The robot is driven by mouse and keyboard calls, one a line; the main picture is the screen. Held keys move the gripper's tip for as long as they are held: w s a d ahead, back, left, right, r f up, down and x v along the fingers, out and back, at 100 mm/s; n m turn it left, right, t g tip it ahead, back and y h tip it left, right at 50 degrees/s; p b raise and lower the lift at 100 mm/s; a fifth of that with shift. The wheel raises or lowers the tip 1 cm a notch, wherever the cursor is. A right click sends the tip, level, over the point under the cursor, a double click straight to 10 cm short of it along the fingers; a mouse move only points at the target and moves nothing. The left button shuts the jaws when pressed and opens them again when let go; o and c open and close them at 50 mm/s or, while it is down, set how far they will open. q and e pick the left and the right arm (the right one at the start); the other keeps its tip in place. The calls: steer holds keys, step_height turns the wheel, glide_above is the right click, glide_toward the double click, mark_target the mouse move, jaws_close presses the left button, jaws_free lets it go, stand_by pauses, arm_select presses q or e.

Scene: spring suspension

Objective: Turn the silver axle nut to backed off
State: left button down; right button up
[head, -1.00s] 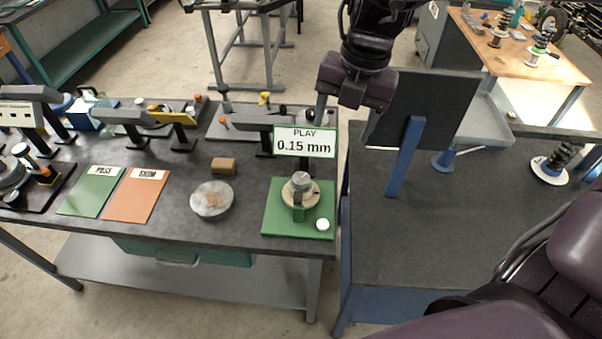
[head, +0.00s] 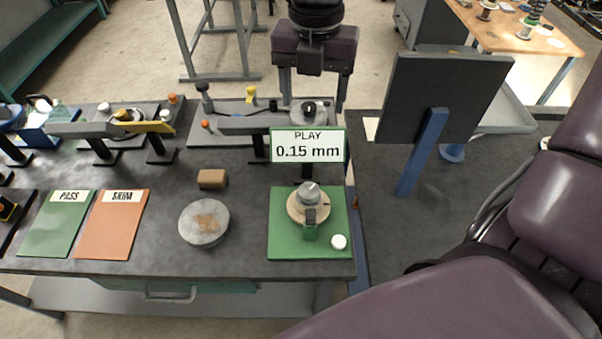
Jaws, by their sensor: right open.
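A silver knurled nut (head: 309,192) stands on a round tan disc (head: 296,207) on a green base plate (head: 281,244), with a green clamp in front. A second silver round part (head: 309,112) with a dark knob sits on the grey fixture behind the sign; its lower part is hidden. I cannot tell for sure which is the axle nut. My right gripper (head: 314,98) points down over the back of the bench, open, its fingers left and right of the second part in the picture. Contact cannot be told. My left gripper is not in view.
A sign reading "PLAY 0.15 mm" (head: 307,146) is in front of the grey fixture. A white button (head: 339,242), grey disc (head: 204,222), brown block (head: 212,179), green PASS (head: 58,225) and orange SKIM (head: 111,225) mats lie around. A dark panel (head: 440,95) stands at right.

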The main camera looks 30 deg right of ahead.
step_height(320, 180, down, 5)
steer(key=b, duration=1.6)
glide_above(309, 189)
step_height(309, 189, down, 12)
steer(key=shift+f, duration=0.1)
step_height(309, 189, down, 6)
steer(key=shift+s+f, duration=0.1)
steer(key=shift+f, duration=0.05)
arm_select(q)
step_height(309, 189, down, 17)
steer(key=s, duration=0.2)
arm_select(e)
steer(key=shift+f, duration=0.65)
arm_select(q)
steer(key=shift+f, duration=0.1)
arm_select(e)
steer(key=c, duration=1)
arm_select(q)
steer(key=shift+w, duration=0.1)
